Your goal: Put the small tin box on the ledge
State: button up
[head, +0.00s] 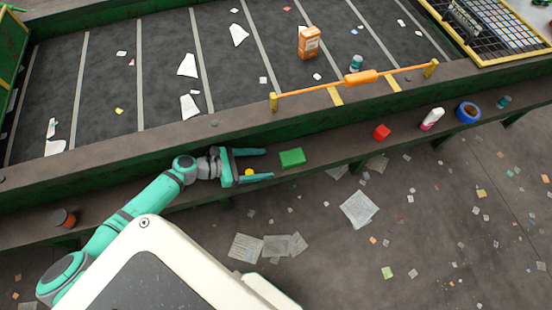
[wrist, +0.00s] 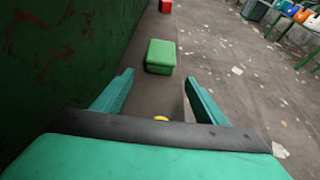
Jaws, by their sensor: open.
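A green box (head: 292,157) with rounded edges, which looks like the small tin box, lies on the narrow brown ledge (head: 340,147) along the near side of the belt. It also shows in the wrist view (wrist: 160,56), ahead of the fingers. My gripper (head: 268,164) is open, low over the ledge, just left of the green box. In the wrist view its fingers (wrist: 160,78) point toward the box, which is beyond their tips and not between them. A small yellow thing (head: 249,172) shows between the fingers near the palm, mostly hidden in the wrist view.
A red block (head: 382,132), a white and pink bottle (head: 432,119), a blue ring-shaped thing (head: 467,112) and a teal can (head: 503,102) stand farther right on the ledge. A dark orange-banded can (head: 64,218) is at left. The green belt wall (wrist: 60,60) rises alongside.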

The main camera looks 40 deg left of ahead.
aim_at(252, 170)
jog(key=shift+s+a, duration=1.15)
jog(key=shift+s, duration=0.2)
jog(key=shift+w+d, duration=0.1)
jog(key=shift+d, duration=0.05)
jog(key=shift+w, duration=0.15)
